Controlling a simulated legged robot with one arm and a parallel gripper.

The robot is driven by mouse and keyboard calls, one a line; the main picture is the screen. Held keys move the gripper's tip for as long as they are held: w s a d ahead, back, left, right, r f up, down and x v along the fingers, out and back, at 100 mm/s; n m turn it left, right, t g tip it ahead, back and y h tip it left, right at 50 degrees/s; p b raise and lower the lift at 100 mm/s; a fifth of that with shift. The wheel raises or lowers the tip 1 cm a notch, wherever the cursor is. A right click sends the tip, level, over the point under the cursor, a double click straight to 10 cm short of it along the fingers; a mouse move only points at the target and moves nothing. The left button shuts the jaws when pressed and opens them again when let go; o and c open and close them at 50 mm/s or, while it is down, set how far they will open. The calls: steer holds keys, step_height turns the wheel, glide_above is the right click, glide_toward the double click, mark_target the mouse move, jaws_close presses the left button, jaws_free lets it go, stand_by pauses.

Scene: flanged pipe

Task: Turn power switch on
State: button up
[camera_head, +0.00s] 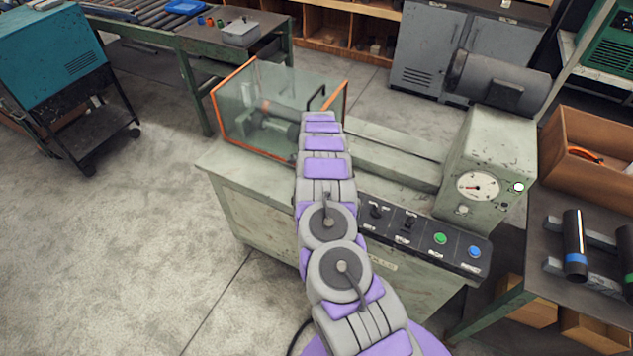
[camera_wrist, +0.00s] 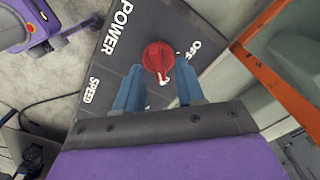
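The red power switch knob (camera_wrist: 157,57) sits on the dark control panel (camera_wrist: 98,88) in the wrist view. White "POWER" lettering is to its left and "OFF" to its right. The knob has a white mark on its lower right side; I cannot tell its exact setting. My gripper (camera_wrist: 159,80) is open, its two blue fingers apart, with the knob just beyond and between the fingertips. I cannot tell whether they touch it. In the head view, my arm hides the red knob and my gripper; part of the control panel (camera_head: 461,257) shows.
The panel also carries dark switches, a green button (camera_head: 440,238) and a blue button (camera_head: 474,251). An orange-framed clear guard (camera_head: 262,92) stands behind the panel; its orange edge (camera_wrist: 277,82) is close at right in the wrist view. A gauge (camera_head: 478,187) is on the machine's right.

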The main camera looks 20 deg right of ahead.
step_height(320, 180, up, 16)
steer(key=shift+p, duration=0.4)
steer(key=shift+f, duration=0.15)
steer(key=s+a+r+n+y+b, duration=0.25)
steer(key=s+a+r+n, duration=0.85)
steer(key=s+a+r, duration=0.6)
steer(key=s+a+f+n+g+h+b, duration=0.1)
steer(key=s+n, duration=0.3)
steer(key=s, duration=1.2)
steer(key=s+a+f+n+h+b, duration=0.1)
steer(key=s+n+b, duration=0.2)
steer(key=s, duration=1.4)
steer(key=shift+a+f+n+g, duration=0.2)
steer(key=shift+f+n+g, duration=0.2)
steer(key=shift+n, duration=0.4)
